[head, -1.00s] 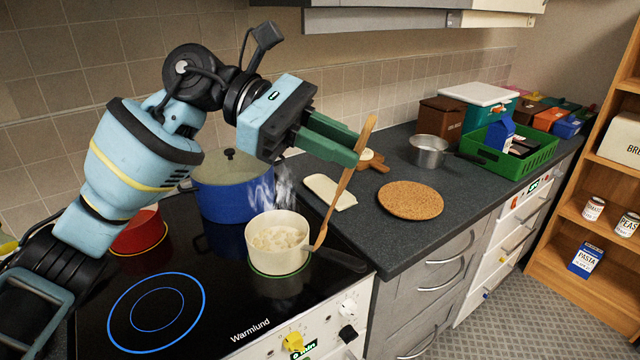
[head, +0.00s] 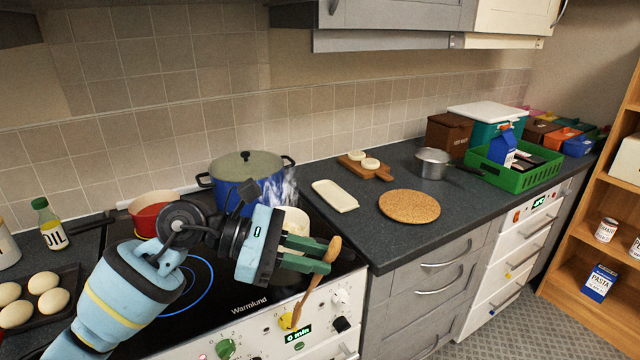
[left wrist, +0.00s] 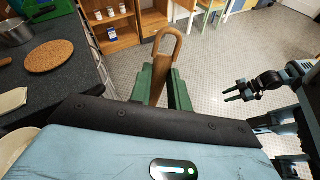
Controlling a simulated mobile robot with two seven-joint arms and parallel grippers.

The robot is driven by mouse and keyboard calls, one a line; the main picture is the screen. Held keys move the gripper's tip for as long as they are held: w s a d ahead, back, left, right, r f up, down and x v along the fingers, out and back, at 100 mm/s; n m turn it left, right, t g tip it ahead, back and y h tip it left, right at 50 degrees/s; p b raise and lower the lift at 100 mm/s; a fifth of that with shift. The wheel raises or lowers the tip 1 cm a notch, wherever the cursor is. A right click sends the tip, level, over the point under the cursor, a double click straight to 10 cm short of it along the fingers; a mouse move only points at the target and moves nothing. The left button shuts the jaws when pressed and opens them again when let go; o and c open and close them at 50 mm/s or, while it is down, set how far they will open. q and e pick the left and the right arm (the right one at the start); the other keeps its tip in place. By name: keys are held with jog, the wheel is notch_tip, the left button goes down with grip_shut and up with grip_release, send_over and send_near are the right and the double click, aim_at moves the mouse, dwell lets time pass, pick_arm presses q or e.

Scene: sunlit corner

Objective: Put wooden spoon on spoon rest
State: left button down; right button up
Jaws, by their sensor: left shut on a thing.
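My left gripper (head: 322,256) is shut on the wooden spoon (head: 312,284) in front of the stove's right front edge. The spoon hangs tilted, its lower end in front of the stove's control panel. In the left wrist view the looped end of the spoon (left wrist: 166,38) stands up between the green fingers (left wrist: 165,85). The spoon rest, a cream rectangular dish (head: 335,196), lies empty on the counter right of the stove. Its edge also shows in the left wrist view (left wrist: 12,99). My right gripper (left wrist: 238,92) is open and empty over the floor.
A cream pot (head: 295,220) is partly hidden behind my left gripper. A steaming blue pot (head: 225,185) stands behind it. A cork mat (head: 409,206), a wooden board (head: 382,173) and a metal saucepan (head: 432,163) are right of the spoon rest. The counter front is clear.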

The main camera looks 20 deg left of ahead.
pick_arm(q)
jog(key=s+a+f+n+t+y, duration=0.2)
jog(key=s+a+f+n+t, duration=0.2)
jog(key=a+f, duration=0.4)
notch_tip(320, 180, down, 3)
jog(key=shift+s+t+y, duration=0.3)
jog(key=shift+s, duration=0.5)
